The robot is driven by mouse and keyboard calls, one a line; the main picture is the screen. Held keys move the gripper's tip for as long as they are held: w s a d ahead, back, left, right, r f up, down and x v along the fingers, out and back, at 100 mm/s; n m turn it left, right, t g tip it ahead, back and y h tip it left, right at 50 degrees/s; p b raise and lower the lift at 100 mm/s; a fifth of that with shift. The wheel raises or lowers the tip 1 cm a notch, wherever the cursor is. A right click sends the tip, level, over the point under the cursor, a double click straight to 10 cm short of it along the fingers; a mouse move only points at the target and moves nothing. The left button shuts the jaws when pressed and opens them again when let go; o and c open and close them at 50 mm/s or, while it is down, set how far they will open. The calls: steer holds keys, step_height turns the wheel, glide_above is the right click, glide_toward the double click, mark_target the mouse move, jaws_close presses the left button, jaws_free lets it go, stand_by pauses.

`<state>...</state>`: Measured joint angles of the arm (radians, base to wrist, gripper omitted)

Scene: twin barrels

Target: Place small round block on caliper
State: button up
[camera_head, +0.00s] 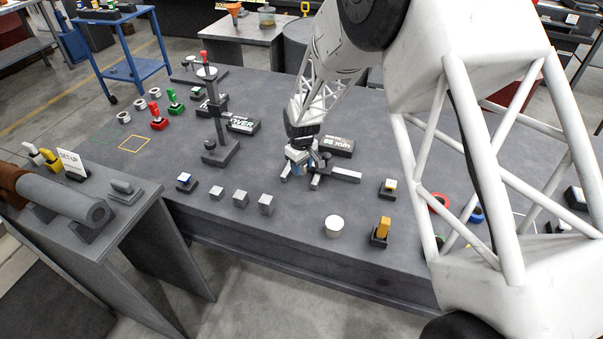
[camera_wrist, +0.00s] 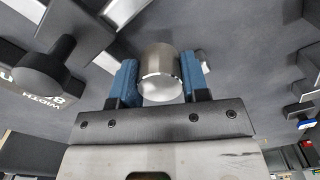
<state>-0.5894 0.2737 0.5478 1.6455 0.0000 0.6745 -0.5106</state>
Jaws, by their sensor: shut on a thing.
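My gripper (camera_head: 298,168) is low over the middle of the grey table, pointing down. In the wrist view its two blue fingers (camera_wrist: 160,72) are shut on a small round metal block (camera_wrist: 162,80), one finger on each side. The block is mostly hidden in the head view. The caliper (camera_head: 343,174) is a dark beam with grey jaws beside and partly behind my gripper. Dark and light metal parts, apparently of the caliper (camera_wrist: 88,22), show at the upper left of the wrist view. I cannot tell whether the block touches it.
A label block marked mm (camera_head: 338,146) stands just behind the caliper. A tall gauge stand (camera_head: 217,120) rises to the left. Several grey cubes (camera_head: 240,198) lie front left.

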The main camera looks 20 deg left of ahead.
steer(key=shift+f, duration=1.75)
steer(key=shift+f, duration=0.15)
steer(key=o, duration=0.9)
step_height(320, 180, up, 12)
steer(key=shift+r, duration=0.15)
